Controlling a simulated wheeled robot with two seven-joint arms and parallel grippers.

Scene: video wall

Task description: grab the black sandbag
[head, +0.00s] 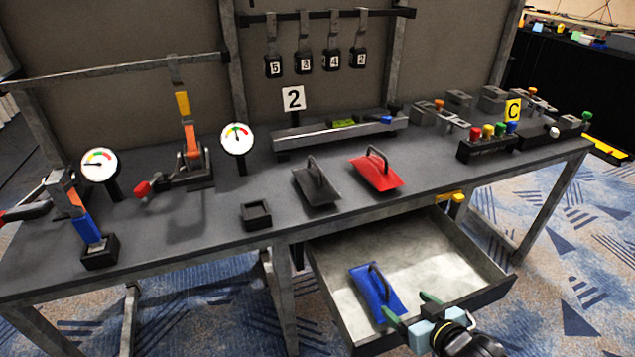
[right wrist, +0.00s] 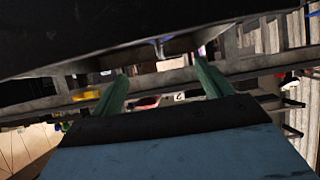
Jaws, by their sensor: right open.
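The black sandbag (head: 316,183) is a dark, flat bag with a loop handle, lying on the grey table left of the red sandbag (head: 375,171). A blue sandbag (head: 374,290) lies in the open drawer. My right gripper (head: 410,308) is open and empty at the drawer's front edge, just right of the blue sandbag and well below the black one. In the right wrist view its green fingers (right wrist: 160,92) stand apart with nothing visible between them. My left gripper is not in view.
The open drawer (head: 470,265) juts out from under the table (head: 240,185). A small black tray (head: 256,214) sits left of the black sandbag. Gauges and levers fill the left side.

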